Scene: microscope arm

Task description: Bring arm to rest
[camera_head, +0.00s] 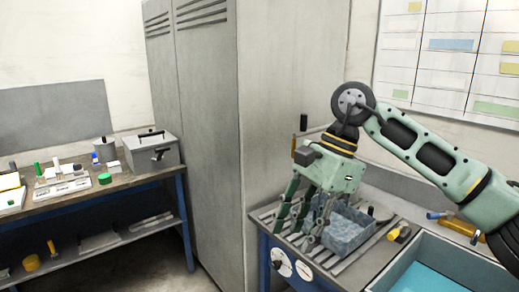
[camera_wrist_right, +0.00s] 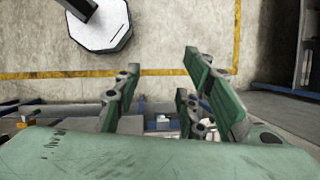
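My right arm (camera_head: 430,155) comes in from the right in the head view. Its green gripper (camera_head: 296,236) points down in front of a blue-grey bin (camera_head: 345,232) on the slatted bench top. Its fingers are spread, with nothing visible between them; I cannot tell whether they touch the bench or bin. In the right wrist view, the gripper (camera_wrist_right: 160,92) also shows its fingers apart, with a clear gap. No microscope arm can be made out with certainty. My left gripper is not in view.
A tall grey locker (camera_head: 205,130) stands left of the bench. A blue-lined tray (camera_head: 430,275) and yellow-ended tools (camera_head: 398,233) are at the right. Another cluttered bench (camera_head: 125,178) is at far left. The wrist view shows a pale octagonal base (camera_wrist_right: 103,30) and yellow floor line (camera_wrist_right: 30,76).

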